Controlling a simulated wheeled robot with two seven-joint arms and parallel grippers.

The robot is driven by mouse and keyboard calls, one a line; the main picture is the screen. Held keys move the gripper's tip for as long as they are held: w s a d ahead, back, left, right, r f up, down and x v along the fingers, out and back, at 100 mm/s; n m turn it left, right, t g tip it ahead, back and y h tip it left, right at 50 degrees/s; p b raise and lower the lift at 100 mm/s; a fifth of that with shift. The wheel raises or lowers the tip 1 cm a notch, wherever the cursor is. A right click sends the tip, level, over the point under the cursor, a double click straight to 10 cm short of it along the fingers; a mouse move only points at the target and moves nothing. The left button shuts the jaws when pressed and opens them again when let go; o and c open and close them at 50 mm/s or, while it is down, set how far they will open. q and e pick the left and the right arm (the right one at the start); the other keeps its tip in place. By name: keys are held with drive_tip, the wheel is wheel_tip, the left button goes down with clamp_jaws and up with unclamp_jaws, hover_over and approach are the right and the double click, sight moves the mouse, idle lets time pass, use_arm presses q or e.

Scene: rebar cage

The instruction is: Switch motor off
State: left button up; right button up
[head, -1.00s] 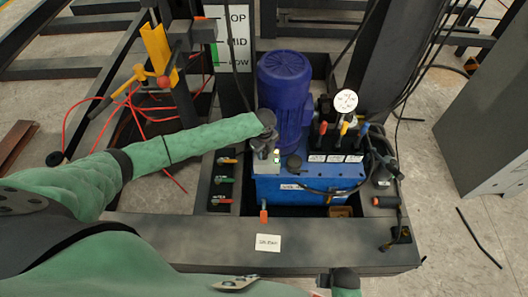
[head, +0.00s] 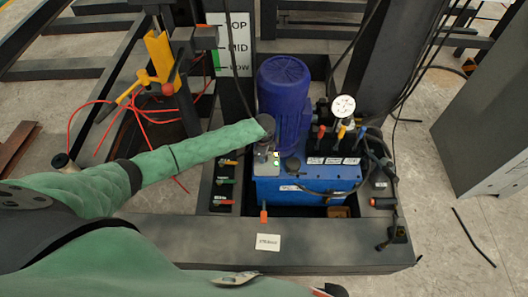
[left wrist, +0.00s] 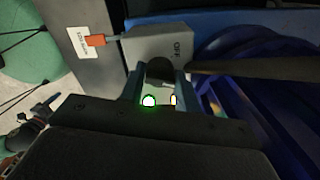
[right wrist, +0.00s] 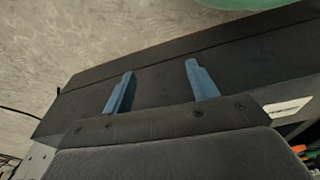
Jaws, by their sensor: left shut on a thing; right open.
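The blue motor (head: 284,88) stands upright on the blue hydraulic tank (head: 300,190). The grey switch box (left wrist: 185,44), marked OFF, is beside the motor. Its black switch knob (left wrist: 160,70) sits between the fingers of my left gripper (left wrist: 162,86), which is shut on it. A green lamp (left wrist: 149,100) glows close by the fingers. In the head view my left gripper (head: 264,150) is at the box, left of the motor, and partly hides it. My right gripper (right wrist: 160,88) is open and empty over a dark beam (right wrist: 160,75).
Red, yellow and blue levers (head: 341,132) and a gauge (head: 343,106) stand right of the motor. Several small coloured valve handles (head: 224,181) lie left of the tank. An orange-handled item (head: 264,213) is in front. Black hoses (head: 388,165) run at the right.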

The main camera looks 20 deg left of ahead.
use_arm(q)
drive_tip(key=n+p, duration=0.4)
drive_tip(key=n, duration=0.1)
drive_tip(key=shift+s+r+n, duration=0.1)
drive_tip(key=shift+r+n, duration=0.1)
drive_tip(key=shift+n, duration=0.1)
use_arm(e)
drive_tip(key=s+d+f, duration=0.3)
drive_tip(key=s+f, duration=0.1)
drive_tip(key=f, duration=0.3)
use_arm(q)
drive_tip(key=n+p, duration=0.3)
drive_tip(key=n, duration=0.2)
drive_tip(key=shift+n+p, duration=0.3)
drive_tip(key=shift+f+n+p, duration=0.15)
drive_tip(key=shift+n+p, duration=0.25)
drive_tip(key=shift+n, duration=0.4)
use_arm(e)
drive_tip(key=s+d+f, duration=0.1)
drive_tip(key=s, duration=0.4)
drive_tip(key=s+d+f, duration=0.1)
drive_tip(key=s, duration=0.5)
drive_tip(key=shift+d+f+h, duration=0.3)
drive_tip(key=shift+w, duration=0.1)
use_arm(q)
drive_tip(key=o, duration=1)
use_arm(e)
drive_tip(key=shift+f, duration=0.1)
